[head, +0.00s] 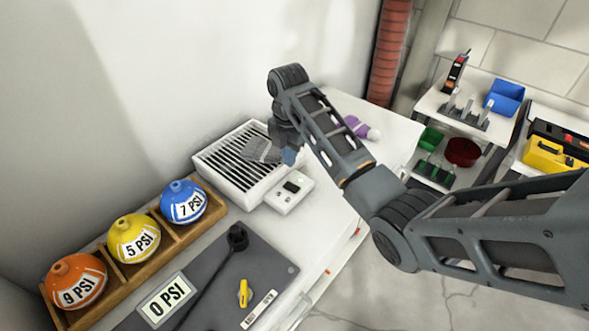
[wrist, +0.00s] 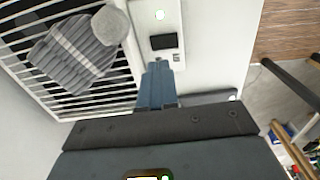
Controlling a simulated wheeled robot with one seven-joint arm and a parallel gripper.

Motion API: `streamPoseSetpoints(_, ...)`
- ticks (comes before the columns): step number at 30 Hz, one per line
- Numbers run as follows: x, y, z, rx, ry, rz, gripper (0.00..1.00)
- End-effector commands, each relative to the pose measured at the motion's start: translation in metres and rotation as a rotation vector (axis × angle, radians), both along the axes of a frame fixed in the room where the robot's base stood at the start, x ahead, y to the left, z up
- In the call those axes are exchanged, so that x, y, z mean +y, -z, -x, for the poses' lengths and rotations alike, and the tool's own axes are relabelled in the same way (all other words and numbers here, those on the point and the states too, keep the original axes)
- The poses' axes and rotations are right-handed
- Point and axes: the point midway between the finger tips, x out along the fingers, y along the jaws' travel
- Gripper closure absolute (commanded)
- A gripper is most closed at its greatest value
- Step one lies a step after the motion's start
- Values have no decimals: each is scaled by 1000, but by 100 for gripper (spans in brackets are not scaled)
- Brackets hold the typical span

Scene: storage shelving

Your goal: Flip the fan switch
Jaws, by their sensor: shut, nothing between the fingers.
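The fan unit (head: 213,163) is a white box with a dark slatted grille, and it fills the left of the wrist view (wrist: 125,65). A white control box (head: 283,206) sits at its right side, with a black switch (head: 291,187) and a small lit light (head: 299,180). In the wrist view the switch (wrist: 163,42) is just beyond my fingertips, and the light (wrist: 158,15) glows near the top edge. My gripper (head: 289,157), with blue fingers, is shut and empty. Its fingertips (wrist: 159,64) overlap the near part of the control box; I cannot tell whether they touch it.
A grey knit hat (wrist: 75,52) lies on the grille. Orange, yellow and blue PSI-marked balls (head: 135,240) sit in a wooden tray at left. A dark panel (head: 215,283) with a yellow valve lies in front. A purple item (head: 356,126) lies behind my arm.

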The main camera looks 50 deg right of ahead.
Motion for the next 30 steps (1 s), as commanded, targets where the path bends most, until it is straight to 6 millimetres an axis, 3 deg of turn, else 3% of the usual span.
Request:
streamPoseSetpoints(7,-1,-44,-6,-2,1,2,100)
streamPoseSetpoints(10,0,-53,-7,-2,1,1,100)
streamPoseSetpoints(30,0,-58,-8,-1,1,0,100)
